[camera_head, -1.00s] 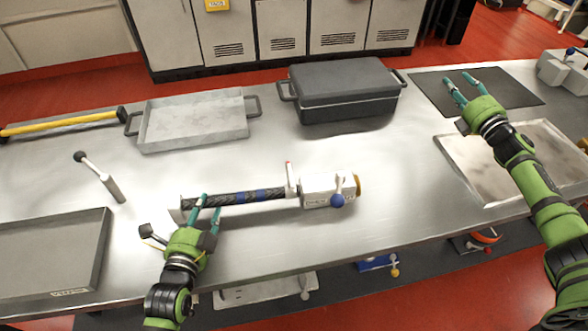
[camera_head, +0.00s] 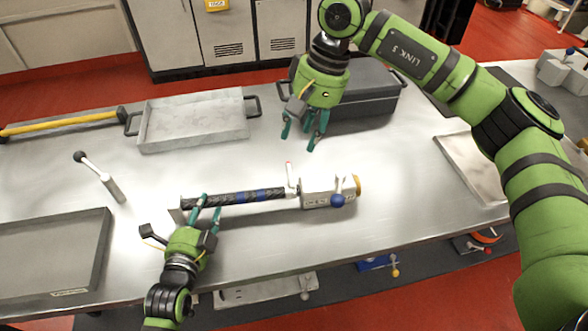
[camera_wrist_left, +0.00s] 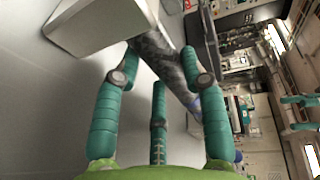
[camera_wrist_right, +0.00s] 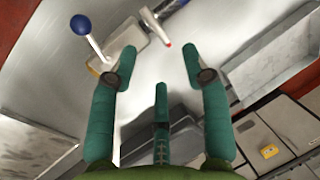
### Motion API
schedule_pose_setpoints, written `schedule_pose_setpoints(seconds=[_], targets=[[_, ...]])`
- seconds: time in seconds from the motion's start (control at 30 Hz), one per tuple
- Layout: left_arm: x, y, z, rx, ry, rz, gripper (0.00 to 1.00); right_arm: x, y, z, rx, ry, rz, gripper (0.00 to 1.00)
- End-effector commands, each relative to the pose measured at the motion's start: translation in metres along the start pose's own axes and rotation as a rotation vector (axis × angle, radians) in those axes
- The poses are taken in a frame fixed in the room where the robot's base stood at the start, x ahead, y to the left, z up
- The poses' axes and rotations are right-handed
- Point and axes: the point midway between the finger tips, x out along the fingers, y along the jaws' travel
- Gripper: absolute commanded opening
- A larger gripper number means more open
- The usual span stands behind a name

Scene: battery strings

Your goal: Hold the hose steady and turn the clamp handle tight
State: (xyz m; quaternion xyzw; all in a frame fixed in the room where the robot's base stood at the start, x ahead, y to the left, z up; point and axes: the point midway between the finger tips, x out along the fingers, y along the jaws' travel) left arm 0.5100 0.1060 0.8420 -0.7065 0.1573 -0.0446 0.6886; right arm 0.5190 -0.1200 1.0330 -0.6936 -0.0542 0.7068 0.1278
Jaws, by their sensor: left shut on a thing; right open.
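The dark braided hose (camera_head: 235,197) with blue bands lies across the middle of the table. Its left end meets a small pale block (camera_head: 175,209). Its right end meets a pale fixture (camera_head: 318,192) with a blue-knobbed lever (camera_head: 338,200). A white clamp handle with a red tip (camera_head: 290,172) stands upright where hose and fixture meet; it also shows in the right wrist view (camera_wrist_right: 168,44). My left gripper (camera_head: 212,202) is shut on the hose near its left end. My right gripper (camera_head: 305,138) is open and empty, pointing down above the table behind the handle.
A dark lidded box (camera_head: 365,100) stands behind my right gripper. A grey tray (camera_head: 190,122) is at back left, and a dark tray (camera_head: 50,255) at front left. A lever on a stand (camera_head: 108,185) is left of the hose.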

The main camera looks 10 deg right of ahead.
Motion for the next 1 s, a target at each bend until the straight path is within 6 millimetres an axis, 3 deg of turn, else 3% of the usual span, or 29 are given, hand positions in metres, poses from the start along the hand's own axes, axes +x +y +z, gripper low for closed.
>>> schedule_pose_setpoints(seconds=[0.17,0.7,1.0], targets=[[0.000,0.002,0.000,-0.008,0.000,0.003,0.00,0.006,0.006,-0.001,-0.059,0.021,0.069,0.48],[0.000,0.001,0.000,-0.007,-0.001,0.003,0.00,0.101,0.012,-0.003,-0.053,0.019,0.063,0.48],[0.000,0.001,0.000,-0.006,-0.001,0.002,0.00,0.117,0.013,-0.003,-0.054,0.021,0.062,0.48]])
